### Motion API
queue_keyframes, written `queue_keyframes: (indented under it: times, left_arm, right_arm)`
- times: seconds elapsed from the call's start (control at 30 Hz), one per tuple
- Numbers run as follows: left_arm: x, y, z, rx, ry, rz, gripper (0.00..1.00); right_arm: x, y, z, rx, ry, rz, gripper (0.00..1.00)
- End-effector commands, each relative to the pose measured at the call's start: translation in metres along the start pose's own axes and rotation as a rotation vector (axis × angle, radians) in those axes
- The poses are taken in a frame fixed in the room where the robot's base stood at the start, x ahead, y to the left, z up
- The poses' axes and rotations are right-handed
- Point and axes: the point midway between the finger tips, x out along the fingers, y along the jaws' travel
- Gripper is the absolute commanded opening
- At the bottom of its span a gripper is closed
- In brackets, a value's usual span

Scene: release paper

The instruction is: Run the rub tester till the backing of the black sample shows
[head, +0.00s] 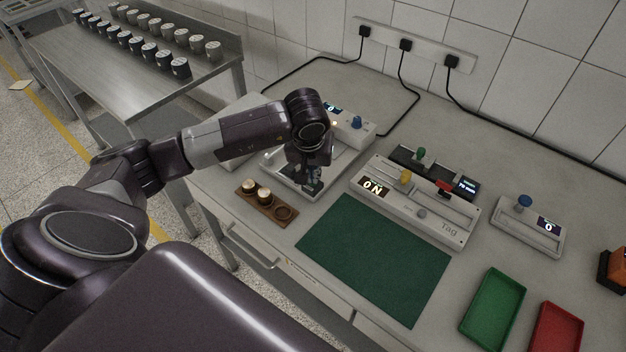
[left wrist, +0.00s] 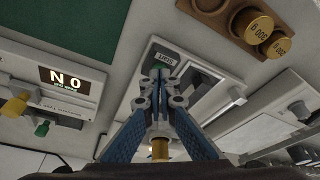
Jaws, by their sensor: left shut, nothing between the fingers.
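The rub tester (head: 350,128) stands near the wall, with a lit display, a blue knob and a pale bed. My left arm covers much of it. My left gripper (head: 308,180) is shut and empty, pointing down over the front of the bed. In the left wrist view, its blue fingers (left wrist: 158,78) meet at a small green part beside a label plate (left wrist: 165,57) on the tester; I cannot tell whether they touch it. A dark strip (left wrist: 196,86) lies beside the fingers, perhaps the black sample; its surface is too unclear to judge. My right gripper is out of view.
A wooden block (head: 279,222) with brass-topped weights (head: 263,195) stands front left of the tester. A green mat (head: 375,258), green tray (head: 493,310) and red tray (head: 555,332) lie nearer. The mat is clear.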

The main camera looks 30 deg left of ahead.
Motion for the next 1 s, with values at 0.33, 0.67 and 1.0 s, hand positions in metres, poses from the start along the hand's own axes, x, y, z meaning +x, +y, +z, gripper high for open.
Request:
queue_keyframes:
  times: [0.33, 0.67, 1.0]
  left_arm:
    - [-0.023, 0.002, 0.0, 0.0, 0.001, 0.001, 0.0]
    - [-0.049, 0.004, 0.003, 0.001, 0.0, 0.0, 0.0]
    - [-0.073, 0.007, 0.005, 0.001, -0.001, 0.0, 0.0]
  right_arm:
    - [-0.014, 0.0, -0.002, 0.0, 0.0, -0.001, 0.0]
    - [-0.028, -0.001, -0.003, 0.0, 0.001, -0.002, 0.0]
    - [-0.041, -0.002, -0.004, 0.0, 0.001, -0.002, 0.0]
